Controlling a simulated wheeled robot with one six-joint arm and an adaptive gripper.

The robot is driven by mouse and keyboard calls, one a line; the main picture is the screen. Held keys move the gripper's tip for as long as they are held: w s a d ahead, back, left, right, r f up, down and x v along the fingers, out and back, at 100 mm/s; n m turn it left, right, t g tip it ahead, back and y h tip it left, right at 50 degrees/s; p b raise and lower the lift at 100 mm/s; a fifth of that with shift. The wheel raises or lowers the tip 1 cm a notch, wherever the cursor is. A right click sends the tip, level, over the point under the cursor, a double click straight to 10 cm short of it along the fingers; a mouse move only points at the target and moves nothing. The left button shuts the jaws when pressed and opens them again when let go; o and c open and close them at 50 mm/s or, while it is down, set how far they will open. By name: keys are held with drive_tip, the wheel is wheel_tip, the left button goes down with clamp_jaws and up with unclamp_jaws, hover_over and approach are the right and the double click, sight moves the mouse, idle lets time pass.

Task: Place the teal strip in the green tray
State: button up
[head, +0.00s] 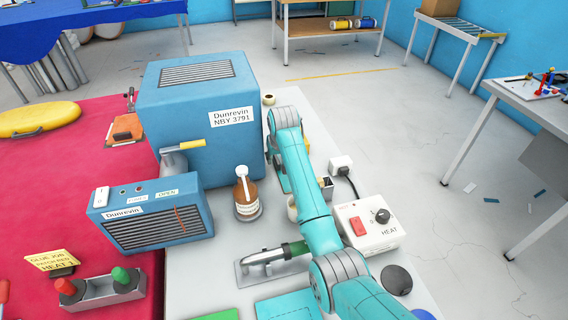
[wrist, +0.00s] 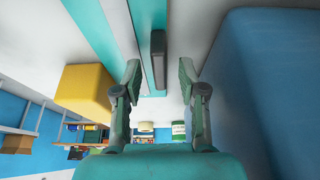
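In the wrist view, a long flat teal strip (wrist: 100,28) runs diagonally over a pale surface. A second teal piece (wrist: 150,14) lies to its right, with a dark grey bar (wrist: 158,60) in line with it. My gripper (wrist: 159,76) is open, its fingers spread either side of the bar's lower end; I see no contact. In the head view my arm hides the gripper. A green flat piece (head: 217,315), perhaps the green tray, is cut off by the bottom edge of the head view.
The big blue machine (head: 198,100) stands close beside my arm and fills the right of the wrist view. A brown bottle (head: 246,195), a metal tool with green handle (head: 272,256) and a white heat box (head: 367,228) crowd the bench. A teal sheet (head: 288,306) lies in front.

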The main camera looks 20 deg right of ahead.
clamp_jaws()
drive_tip(key=shift+r, duration=0.2)
